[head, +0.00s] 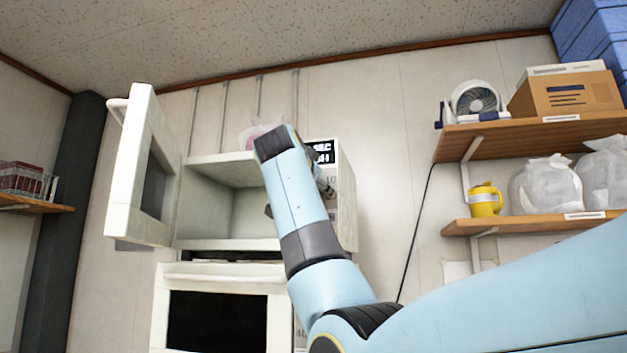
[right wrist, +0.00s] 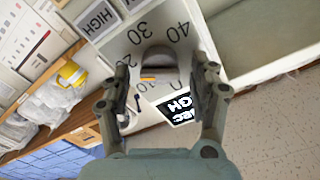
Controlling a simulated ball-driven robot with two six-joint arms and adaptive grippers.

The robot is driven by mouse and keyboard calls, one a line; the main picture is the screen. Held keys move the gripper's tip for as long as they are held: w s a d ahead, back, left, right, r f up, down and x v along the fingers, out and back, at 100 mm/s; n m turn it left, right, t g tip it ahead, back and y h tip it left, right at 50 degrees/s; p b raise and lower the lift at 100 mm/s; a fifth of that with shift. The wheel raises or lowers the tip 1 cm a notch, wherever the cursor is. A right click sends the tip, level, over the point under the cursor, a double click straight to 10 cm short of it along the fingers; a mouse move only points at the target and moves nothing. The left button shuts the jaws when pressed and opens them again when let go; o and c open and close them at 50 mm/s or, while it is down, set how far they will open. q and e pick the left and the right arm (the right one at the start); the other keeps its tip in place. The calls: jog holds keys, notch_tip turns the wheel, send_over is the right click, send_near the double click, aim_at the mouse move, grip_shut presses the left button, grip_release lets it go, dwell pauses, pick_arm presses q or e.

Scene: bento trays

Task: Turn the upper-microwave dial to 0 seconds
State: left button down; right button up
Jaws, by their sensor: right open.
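The upper microwave (head: 348,205) stands with its door (head: 128,170) swung open to the left. Its lit display (head: 320,152) is partly covered by my right arm. In the right wrist view the grey dial (right wrist: 160,60) sits on the white panel, with 20, 30 and 40 printed around it. An orange mark shows on the dial's lower side; the number it points at is unclear. My right gripper (right wrist: 163,76) is open, with a finger on each side of the dial; contact cannot be told. In the head view my right gripper (head: 325,186) is mostly hidden behind my arm. My left gripper is out of view.
A second microwave (head: 217,276) stands below. Bare wall lies between microwave and shelves.

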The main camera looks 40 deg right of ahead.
jog(key=c, duration=1.2)
jog(key=shift+o, duration=0.2)
jog(key=shift+n, duration=0.3)
jog(key=n+p, duration=0.2)
jog(key=n, duration=0.9)
jog(key=n+p, duration=0.2)
jog(key=n, duration=1)
jog(key=shift+w+a+f, duration=0.1)
jog(key=shift+w+a, duration=0.05)
jog(key=shift+a, duration=0.05)
jog(key=shift+n, duration=0.3)
